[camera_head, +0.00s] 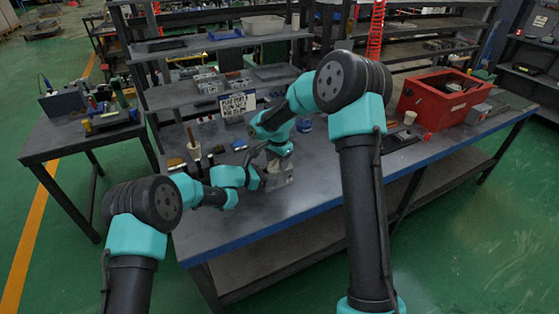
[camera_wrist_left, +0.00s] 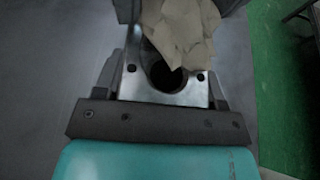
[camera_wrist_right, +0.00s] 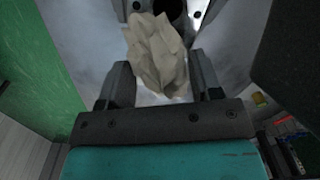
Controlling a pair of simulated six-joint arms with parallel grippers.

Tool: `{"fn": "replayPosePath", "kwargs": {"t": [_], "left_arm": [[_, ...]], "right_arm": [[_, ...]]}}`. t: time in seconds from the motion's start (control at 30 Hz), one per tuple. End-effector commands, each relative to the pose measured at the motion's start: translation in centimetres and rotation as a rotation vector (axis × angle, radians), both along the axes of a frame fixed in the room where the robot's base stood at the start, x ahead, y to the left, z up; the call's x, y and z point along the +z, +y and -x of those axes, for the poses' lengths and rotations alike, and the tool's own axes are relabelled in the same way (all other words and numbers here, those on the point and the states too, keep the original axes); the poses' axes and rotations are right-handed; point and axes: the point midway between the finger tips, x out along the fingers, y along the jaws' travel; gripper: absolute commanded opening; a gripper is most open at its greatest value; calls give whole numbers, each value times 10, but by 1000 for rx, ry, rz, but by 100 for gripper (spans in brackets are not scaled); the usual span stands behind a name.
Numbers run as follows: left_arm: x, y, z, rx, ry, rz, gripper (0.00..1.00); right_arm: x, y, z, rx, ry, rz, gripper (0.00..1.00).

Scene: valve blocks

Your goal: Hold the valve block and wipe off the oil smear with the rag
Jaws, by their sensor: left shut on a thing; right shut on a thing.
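The grey metal valve block (camera_head: 283,178) is near the table's front edge in the head view. My left gripper (camera_head: 264,180) is shut on it. In the left wrist view the block (camera_wrist_left: 140,86) sits between the fingers (camera_wrist_left: 163,80), its dark round bore showing. The crumpled beige rag (camera_wrist_right: 157,55) is in my right gripper (camera_wrist_right: 162,85), which is shut on it. The rag (camera_wrist_left: 180,30) lies against the block's top, over part of the bore's rim, in the left wrist view; whether it presses there I cannot tell. I see no oil smear; the rag may cover it.
A red box (camera_head: 440,100) stands on the right part of the table (camera_head: 330,190). A white sign (camera_head: 238,104) stands behind the grippers. Bottles and a brush-like tool (camera_head: 193,143) stand to the left. The front strip of table right of the block is clear.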

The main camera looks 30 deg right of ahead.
Motion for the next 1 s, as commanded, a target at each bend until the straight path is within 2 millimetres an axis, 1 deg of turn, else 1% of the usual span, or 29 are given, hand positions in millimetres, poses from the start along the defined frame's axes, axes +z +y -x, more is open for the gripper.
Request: {"fn": "replayPosePath", "kwargs": {"t": [0.2, 0.4, 0.73, 1.0], "left_arm": [[0, 0, 0, 1, 0, 0, 0], [0, 0, 0, 1, 0, 0, 0], [0, 0, 0, 1, 0, 0, 0], [0, 0, 0, 1, 0, 0, 0]], "right_arm": [[-1, 11, -1, 3, 0, 0, 40], [-1, 14, -1, 1, 0, 0, 40], [-1, 13, -1, 0, 0, 0, 40], [-2, 1, 0, -1, 1, 0, 40]]}}
